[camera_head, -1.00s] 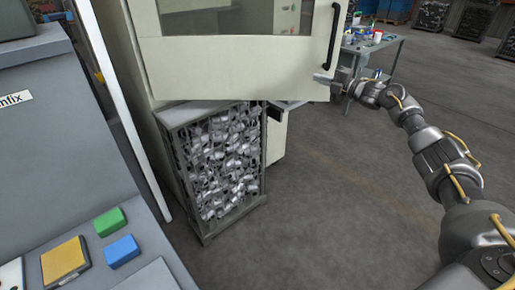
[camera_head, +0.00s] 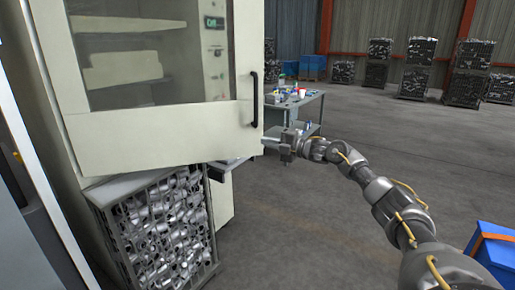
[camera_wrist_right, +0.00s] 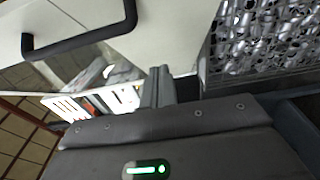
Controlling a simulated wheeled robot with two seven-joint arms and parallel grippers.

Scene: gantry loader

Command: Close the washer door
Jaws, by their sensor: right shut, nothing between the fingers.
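The cream washer door (camera_head: 160,135), with a large window and a black handle (camera_head: 254,100), stands at the left in the head view. It looks swung out from the machine. My right gripper (camera_head: 268,140) is shut and empty at the door's lower right edge, below the handle. In the right wrist view, its closed fingers (camera_wrist_right: 158,86) point at the door panel (camera_wrist_right: 175,28), with the handle (camera_wrist_right: 85,42) to the left. I cannot tell whether the fingertips touch the door. My left gripper is out of view.
A mesh crate of metal parts (camera_head: 170,230) stands below the door, and it also shows in the wrist view (camera_wrist_right: 262,38). A workbench (camera_head: 300,105) is behind my gripper. A blue box (camera_head: 494,250) is at the lower right. The floor between is clear.

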